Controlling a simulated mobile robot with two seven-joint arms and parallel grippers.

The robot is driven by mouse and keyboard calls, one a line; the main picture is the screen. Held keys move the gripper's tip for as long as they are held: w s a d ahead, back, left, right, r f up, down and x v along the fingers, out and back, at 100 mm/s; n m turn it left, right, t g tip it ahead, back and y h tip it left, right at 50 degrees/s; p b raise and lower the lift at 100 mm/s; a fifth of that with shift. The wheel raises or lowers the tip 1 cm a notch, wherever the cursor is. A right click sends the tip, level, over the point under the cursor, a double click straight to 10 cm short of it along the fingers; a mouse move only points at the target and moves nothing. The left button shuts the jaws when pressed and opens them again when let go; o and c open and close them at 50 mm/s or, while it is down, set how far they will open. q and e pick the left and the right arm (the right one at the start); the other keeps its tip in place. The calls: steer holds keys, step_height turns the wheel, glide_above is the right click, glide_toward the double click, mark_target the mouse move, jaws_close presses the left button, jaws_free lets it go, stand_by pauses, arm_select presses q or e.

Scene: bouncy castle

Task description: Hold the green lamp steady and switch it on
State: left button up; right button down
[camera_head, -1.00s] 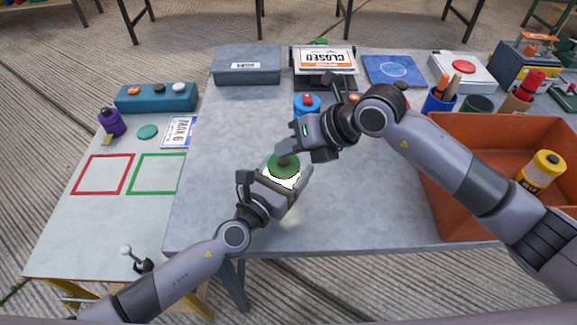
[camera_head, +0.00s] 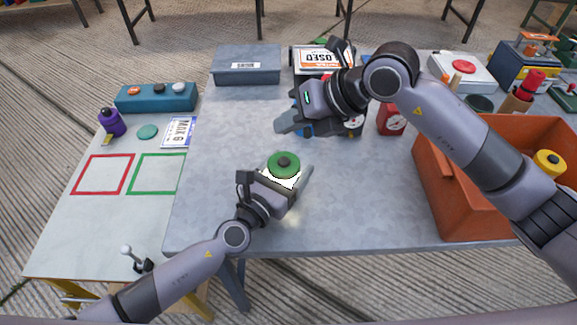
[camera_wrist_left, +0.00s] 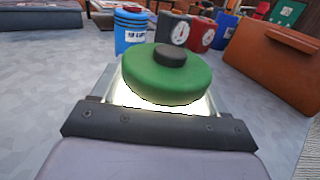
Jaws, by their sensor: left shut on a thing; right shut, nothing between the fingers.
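The green lamp (camera_head: 283,164) stands upright on the grey table, with a dark round button on its green top and a bright white glow below the top. It also shows in the left wrist view (camera_wrist_left: 166,76), lit underneath. My left gripper (camera_head: 287,183) is shut on the lamp's lit body, below the green top. My right gripper (camera_head: 282,124) is shut and empty, up and behind the lamp, clear of the button. It partly covers a blue can behind it.
An orange bin (camera_head: 436,180) stands at the right. A blue can (camera_wrist_left: 131,30), a dark dial timer (camera_wrist_left: 173,29) and a red dial timer (camera_head: 391,119) stand behind the lamp. A grey box (camera_head: 247,66) is at the back left. The table left of the lamp is clear.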

arm_select(q)
steer(key=o, duration=1.3)
steer(key=shift+o, duration=0.2)
steer(key=shift+s, duration=0.1)
